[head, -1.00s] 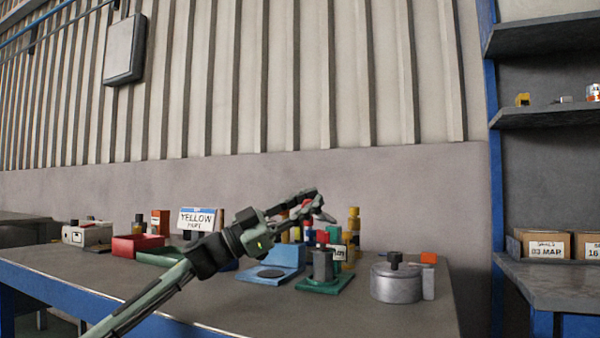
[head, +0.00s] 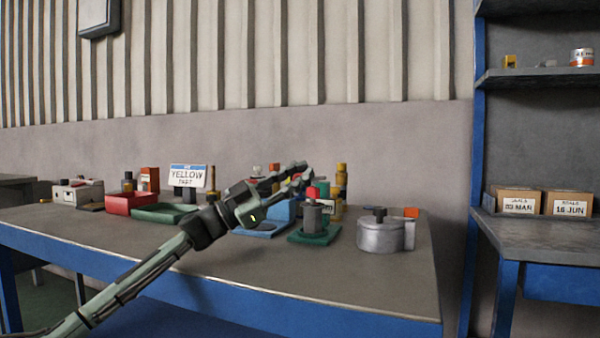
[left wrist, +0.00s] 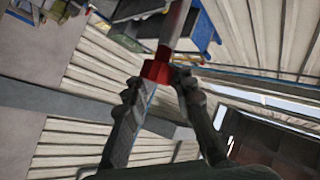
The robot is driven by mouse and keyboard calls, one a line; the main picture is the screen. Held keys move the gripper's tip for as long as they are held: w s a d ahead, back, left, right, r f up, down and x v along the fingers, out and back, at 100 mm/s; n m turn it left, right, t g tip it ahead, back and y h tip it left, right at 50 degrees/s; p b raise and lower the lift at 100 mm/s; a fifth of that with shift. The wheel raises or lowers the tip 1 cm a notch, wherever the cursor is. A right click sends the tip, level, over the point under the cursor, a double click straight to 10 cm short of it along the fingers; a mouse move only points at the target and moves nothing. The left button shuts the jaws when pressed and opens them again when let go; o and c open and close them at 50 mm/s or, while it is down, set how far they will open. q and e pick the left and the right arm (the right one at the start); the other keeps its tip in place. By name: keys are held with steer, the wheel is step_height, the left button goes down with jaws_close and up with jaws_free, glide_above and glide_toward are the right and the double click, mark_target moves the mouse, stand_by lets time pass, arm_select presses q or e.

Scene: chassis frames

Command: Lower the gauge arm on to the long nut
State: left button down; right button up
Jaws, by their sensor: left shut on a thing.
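My left gripper (head: 307,172) reaches over the bench near a grey upright post (head: 311,217), which looks like the long nut, on a green base (head: 315,239). In the left wrist view its fingers (left wrist: 158,82) are shut on a red block (left wrist: 157,70). A pale and red bar (left wrist: 176,25) runs up from this block; it appears to be the gauge arm. In the head view a red piece (head: 313,192) shows just below the fingertips, over the post. I cannot tell whether it touches the post. My right gripper is out of view.
A blue stand (head: 278,218) is partly hidden behind my gripper. A grey round pot (head: 380,236) is to the right. The front of the bench (head: 300,275) is clear.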

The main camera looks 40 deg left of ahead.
arm_select(q)
steer(key=shift+w+a+f, duration=0.15)
steer(key=shift+a+f, duration=0.05)
steer(key=shift+a, duration=0.1)
steer(key=c, duration=1.3)
jaws_free()
steer(key=shift+a, duration=0.1)
steer(key=shift+o, duration=0.2)
steer(key=shift+s+f, duration=0.15)
steer(key=shift+s, duration=0.1)
steer(key=v, duration=0.3)
steer(key=shift+s+a, duration=0.15)
steer(key=shift+a, duration=0.1)
steer(key=s+a, duration=0.6)
steer(key=s, duration=0.2)
steer(key=shift+s+a, duration=0.35)
steer(key=shift+a, duration=0.05)
